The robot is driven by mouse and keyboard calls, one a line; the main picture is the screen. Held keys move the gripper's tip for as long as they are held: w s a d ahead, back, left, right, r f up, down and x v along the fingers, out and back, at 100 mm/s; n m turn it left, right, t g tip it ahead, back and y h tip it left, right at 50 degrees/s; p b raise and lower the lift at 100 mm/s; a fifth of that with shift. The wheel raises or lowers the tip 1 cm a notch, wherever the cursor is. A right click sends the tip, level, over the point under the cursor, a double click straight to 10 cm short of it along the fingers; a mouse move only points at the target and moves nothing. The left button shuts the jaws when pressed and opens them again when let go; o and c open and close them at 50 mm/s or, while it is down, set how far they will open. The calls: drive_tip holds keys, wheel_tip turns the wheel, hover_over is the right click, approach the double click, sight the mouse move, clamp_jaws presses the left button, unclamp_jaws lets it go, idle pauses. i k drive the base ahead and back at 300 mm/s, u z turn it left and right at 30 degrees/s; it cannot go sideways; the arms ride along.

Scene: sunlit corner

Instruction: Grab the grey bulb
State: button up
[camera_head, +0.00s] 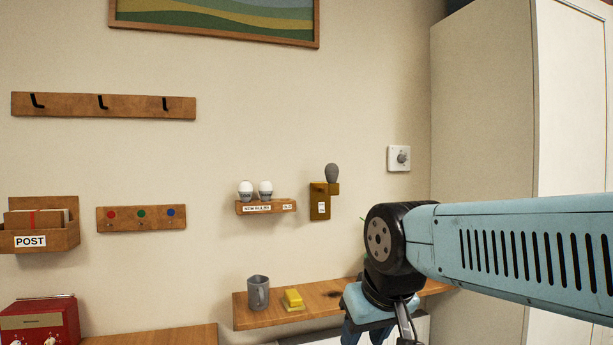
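The grey bulb (332,173) stands upright on the arm of a brown-gold wall holder (319,203), right of the middle of the view. The holder carries a small white label. My gripper (378,330) is at the bottom edge, below and to the right of the bulb and well apart from it. Only its upper part shows; the fingertips are cut off by the frame, so I cannot see whether it is open or holds anything.
Two white bulbs (265,190) stand on a small wall shelf (285,206) labelled for new bulbs. Below, a wooden shelf (330,311) holds a grey mug (258,292) and a yellow block (293,299). A dial (399,158) and a white cabinet (480,120) are at the right.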

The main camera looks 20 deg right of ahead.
sight(331, 170)
drive_tip(key=u, duration=0.05)
drive_tip(key=i, duration=1)
drive_tip(key=z, duration=0.1)
